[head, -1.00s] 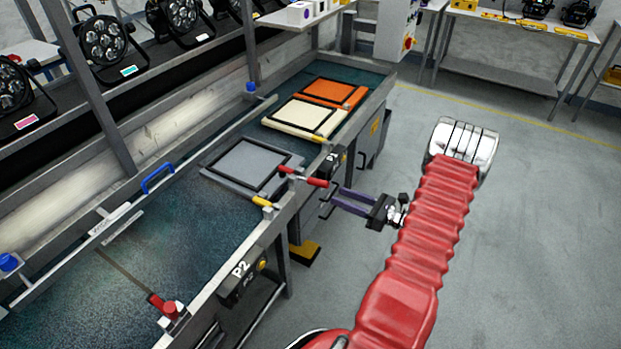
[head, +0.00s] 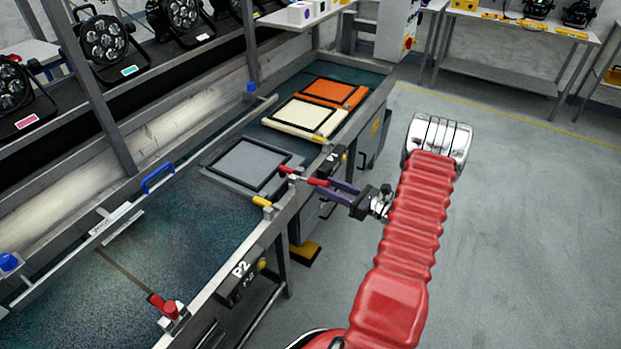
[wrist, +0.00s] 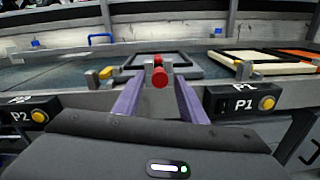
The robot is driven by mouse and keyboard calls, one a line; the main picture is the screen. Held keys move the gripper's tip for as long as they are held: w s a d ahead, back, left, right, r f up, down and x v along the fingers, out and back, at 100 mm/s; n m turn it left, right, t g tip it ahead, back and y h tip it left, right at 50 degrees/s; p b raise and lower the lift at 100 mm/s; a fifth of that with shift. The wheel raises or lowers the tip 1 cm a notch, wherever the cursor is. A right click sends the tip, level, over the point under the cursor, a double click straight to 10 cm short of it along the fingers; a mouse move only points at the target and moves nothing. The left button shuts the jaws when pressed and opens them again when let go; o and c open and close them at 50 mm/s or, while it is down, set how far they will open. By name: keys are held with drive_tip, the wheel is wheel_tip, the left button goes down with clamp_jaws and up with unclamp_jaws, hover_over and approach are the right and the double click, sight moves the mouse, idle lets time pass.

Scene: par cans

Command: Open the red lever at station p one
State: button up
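The red lever (head: 316,182) is on the bench's front rail beside the grey framed panel, its handle sticking out toward my gripper. In the wrist view the red lever (wrist: 159,77) is seen nearly end-on, between and ahead of the purple fingers. My gripper (head: 330,187) is open, with its fingertips at the outer end of the handle. In the wrist view my gripper (wrist: 158,88) shows a clear gap between each finger and the lever. The P1 box (wrist: 240,101) is on the rail just right of the lever. Whether the fingers touch the handle cannot be told.
The P2 box (head: 240,278) is on the rail to the left, with another red lever (head: 168,308) near it. A grey framed panel (head: 232,183), a cream one (head: 293,130) and an orange one lie on the bench. The floor to the right is clear.

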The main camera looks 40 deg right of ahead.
sight(310, 178)
drive_tip(key=x, duration=0.8)
drive_tip(key=shift+d, duration=0.1)
clamp_jaws()
idle(0.4)
drive_tip(key=shift+d, duration=0.2)
